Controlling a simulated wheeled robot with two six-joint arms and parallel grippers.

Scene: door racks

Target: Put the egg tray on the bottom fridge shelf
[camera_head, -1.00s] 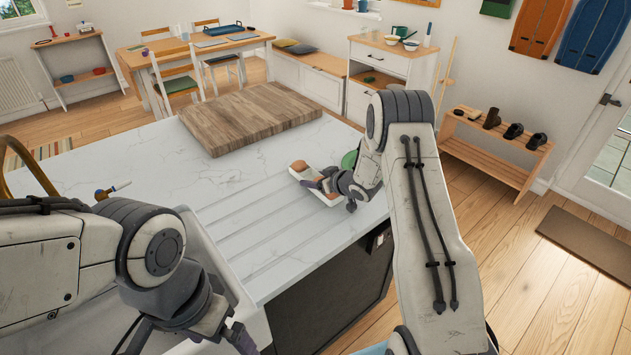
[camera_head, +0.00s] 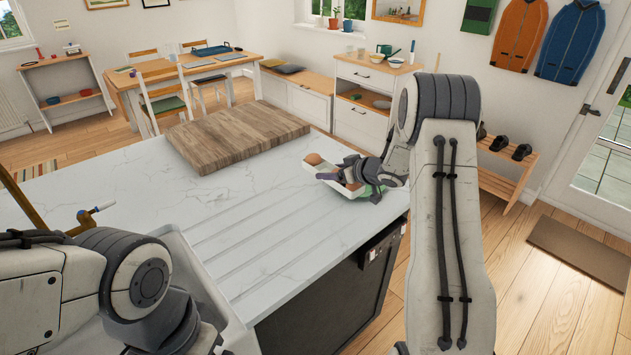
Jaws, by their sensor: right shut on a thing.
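The egg tray (camera_head: 313,169) is a small white tray with brown eggs in it, near the right edge of the white counter. My right gripper (camera_head: 345,176) is shut on the tray, and its wrist hides part of it. I cannot tell whether the tray touches the counter or is held just above it. My left arm comes in at the lower left over the sink; its gripper (camera_head: 205,344) is cut off by the bottom edge, so its jaws cannot be judged. No fridge shelf shows in this view.
A thick wooden board (camera_head: 235,136) lies on the counter (camera_head: 260,225). A dark appliance front (camera_head: 335,305) is below the counter edge. A shoe rack (camera_head: 505,183) and a brown doormat (camera_head: 578,250) are at the right, with free wooden floor between.

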